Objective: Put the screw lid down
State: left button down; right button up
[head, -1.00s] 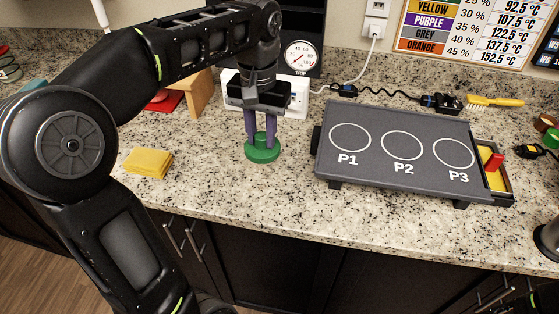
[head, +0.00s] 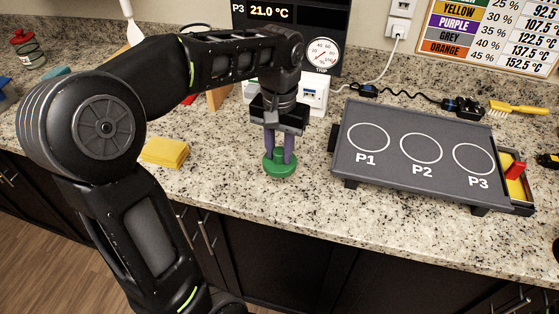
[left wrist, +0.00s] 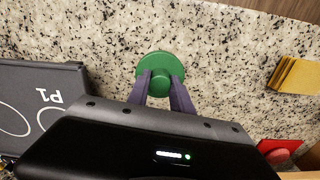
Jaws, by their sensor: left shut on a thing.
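The green screw lid (head: 280,168) is a round disc with a raised knob in the middle. It is at the granite counter, left of the dark hot plate; I cannot tell whether it touches the counter or is just above it. My left gripper (head: 280,153) points down from above, its purple fingers shut on the lid's knob. In the left wrist view the lid (left wrist: 161,62) lies flat between the fingertips (left wrist: 161,80), its near rim partly hidden by them. My right gripper is not in view.
The hot plate (head: 393,139), marked P1, P2 and P3, stands to the right. A folded yellow cloth (head: 164,152) lies to the left. A white power box (head: 313,93) is behind the gripper. Bare counter (head: 240,190) lies in front and around the lid.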

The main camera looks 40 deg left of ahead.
aim_at(279, 162)
pick_arm(q)
jog(key=shift+f, duration=1.9)
jog(key=shift+f, duration=0.2)
jog(key=c, duration=1.1)
grip_release()
jog(key=shift+c, duration=0.2)
jog(key=shift+r, duration=0.15)
